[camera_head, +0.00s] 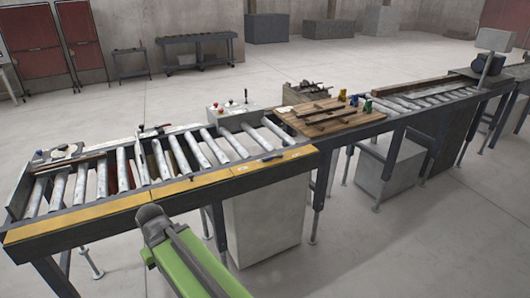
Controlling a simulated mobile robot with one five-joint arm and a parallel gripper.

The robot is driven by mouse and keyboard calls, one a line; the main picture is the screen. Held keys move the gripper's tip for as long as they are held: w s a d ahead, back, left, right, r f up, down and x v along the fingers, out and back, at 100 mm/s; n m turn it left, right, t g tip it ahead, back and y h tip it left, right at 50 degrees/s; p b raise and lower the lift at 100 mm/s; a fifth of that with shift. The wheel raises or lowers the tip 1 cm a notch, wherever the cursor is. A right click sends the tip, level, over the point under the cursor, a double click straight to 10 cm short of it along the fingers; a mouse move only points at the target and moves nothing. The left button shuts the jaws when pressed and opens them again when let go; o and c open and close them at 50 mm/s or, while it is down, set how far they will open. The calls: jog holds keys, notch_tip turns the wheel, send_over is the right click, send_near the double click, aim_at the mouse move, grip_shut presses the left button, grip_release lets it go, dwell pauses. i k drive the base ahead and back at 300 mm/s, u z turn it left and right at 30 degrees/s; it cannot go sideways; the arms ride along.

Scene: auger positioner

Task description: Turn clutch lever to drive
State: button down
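A pale control box (232,115) stands behind the roller conveyor. Small upright levers (245,97) and a red knob (215,89) show on its top. A small lever-like part (140,131) stands on the back rail farther left. None has a readable label, so I cannot tell which is the clutch lever or how it is set. My green arm link with its grey joint comes in at the bottom, in front of the conveyor. My gripper is not in view.
The roller conveyor (125,168) with its yellow front rail (180,187) runs across the left and middle. A wooden board (296,121) with dark bars and small coloured items lies on the line. More rollers (428,98) continue right. The concrete floor in front (430,240) is clear.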

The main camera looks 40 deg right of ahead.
aim_at(279, 155)
jog(key=u, duration=0.05)
jog(key=i, duration=1)
jog(key=z, duration=0.05)
